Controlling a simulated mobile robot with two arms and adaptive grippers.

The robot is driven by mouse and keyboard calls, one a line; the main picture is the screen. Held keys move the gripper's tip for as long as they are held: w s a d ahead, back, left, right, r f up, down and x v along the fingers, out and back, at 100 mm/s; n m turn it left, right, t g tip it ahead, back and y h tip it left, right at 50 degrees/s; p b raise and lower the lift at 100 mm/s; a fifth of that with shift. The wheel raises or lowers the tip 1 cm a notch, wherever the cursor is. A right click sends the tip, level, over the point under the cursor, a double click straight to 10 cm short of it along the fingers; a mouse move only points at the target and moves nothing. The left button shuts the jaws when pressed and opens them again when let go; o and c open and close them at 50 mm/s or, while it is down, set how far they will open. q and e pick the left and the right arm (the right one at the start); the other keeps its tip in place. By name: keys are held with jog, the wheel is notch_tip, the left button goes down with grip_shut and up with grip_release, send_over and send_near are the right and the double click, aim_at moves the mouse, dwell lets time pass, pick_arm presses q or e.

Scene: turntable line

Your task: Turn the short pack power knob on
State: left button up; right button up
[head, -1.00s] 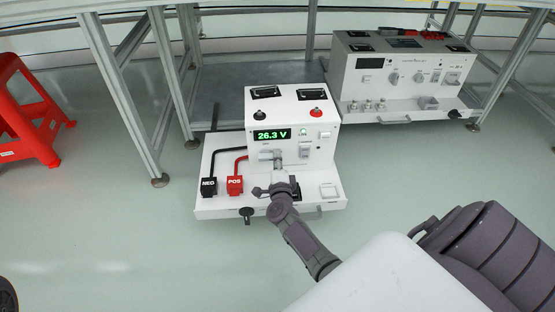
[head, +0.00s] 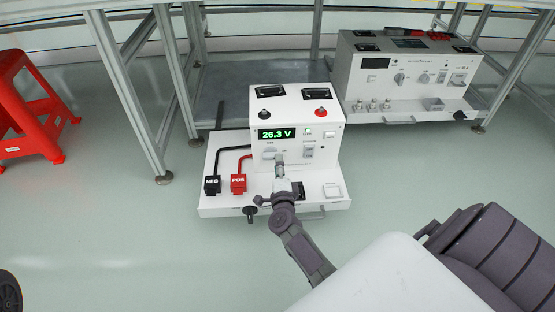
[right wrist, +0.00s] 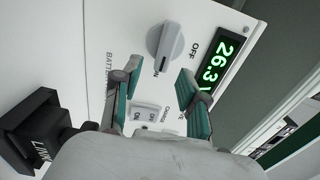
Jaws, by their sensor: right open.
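The short pack (head: 262,178) is the nearer white box on the floor, with a green display (head: 276,133) reading 26.3 V. Its power knob (head: 269,153) is on the front face, left of my right gripper (head: 280,160). In the right wrist view the grey knob (right wrist: 166,47) has its marked end toward the ON label, away from OFF. My right gripper (right wrist: 156,94) is open there, its two teal-padded fingers apart and empty, with the knob beyond the fingertips. A small lamp (head: 308,131) beside the display is green. My left gripper is not in view.
A black NEG plug (head: 212,185) and a red POS plug (head: 238,184) sit on the pack's ledge. A wider white unit (head: 410,80) stands behind right, near metal table legs. A red stool (head: 30,110) is at left. Open floor lies in front.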

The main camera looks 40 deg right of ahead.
jog(key=v, duration=0.8)
jog(key=shift+s+a, duration=0.2)
jog(key=shift+a, duration=0.2)
